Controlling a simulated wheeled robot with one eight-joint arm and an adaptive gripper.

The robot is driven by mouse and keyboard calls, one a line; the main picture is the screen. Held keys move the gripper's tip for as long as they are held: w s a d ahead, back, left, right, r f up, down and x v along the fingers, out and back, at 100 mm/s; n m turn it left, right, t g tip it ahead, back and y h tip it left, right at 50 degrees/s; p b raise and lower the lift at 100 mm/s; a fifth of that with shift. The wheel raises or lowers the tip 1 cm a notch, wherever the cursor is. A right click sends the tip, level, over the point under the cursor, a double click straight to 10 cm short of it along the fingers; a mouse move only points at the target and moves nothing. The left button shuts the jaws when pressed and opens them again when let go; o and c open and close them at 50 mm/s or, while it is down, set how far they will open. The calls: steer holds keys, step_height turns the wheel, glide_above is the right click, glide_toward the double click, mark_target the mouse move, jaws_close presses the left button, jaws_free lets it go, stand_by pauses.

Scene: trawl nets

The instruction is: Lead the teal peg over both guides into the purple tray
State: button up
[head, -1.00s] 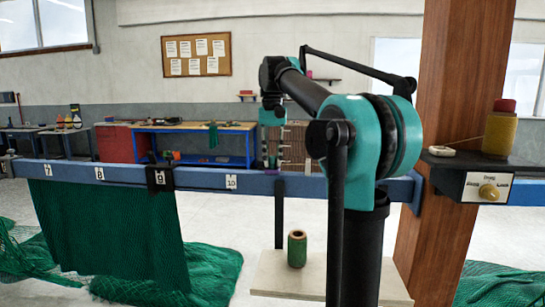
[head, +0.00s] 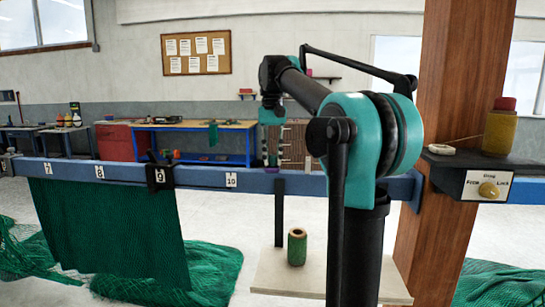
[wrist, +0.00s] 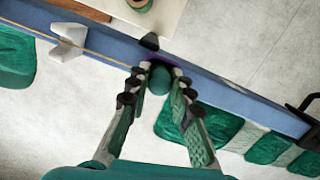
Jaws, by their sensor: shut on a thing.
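My gripper (wrist: 156,82) is shut on the teal peg (wrist: 160,80), which shows end-on between the fingertips, over the blue rail. In the head view my gripper (head: 271,163) is small and just above the rail, and the peg is too small to make out. A pale guide (wrist: 68,42) stands on the rail at left in the wrist view, with a thin yellow line (wrist: 105,59) running past it toward the peg. A black clamp (head: 160,176) sits at mark 9. A purple patch (wrist: 180,72) shows beside the peg; I cannot tell whether it is the tray.
The blue rail (head: 205,176) crosses the head view. A green net hangs from it (head: 110,230). A spool (head: 297,246) stands on a pale board below. A wooden post (head: 455,100) and a drag box (head: 487,187) with a knob are at right.

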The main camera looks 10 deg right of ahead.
steer(key=o, duration=0.9)
steer(key=r, duration=0.4)
steer(key=w+r, duration=0.1)
steer(key=r, duration=0.6)
steer(key=shift+w+d+r, duration=0.1)
steer(key=shift+w+r, duration=0.1)
steer(key=shift+r, duration=0.2)
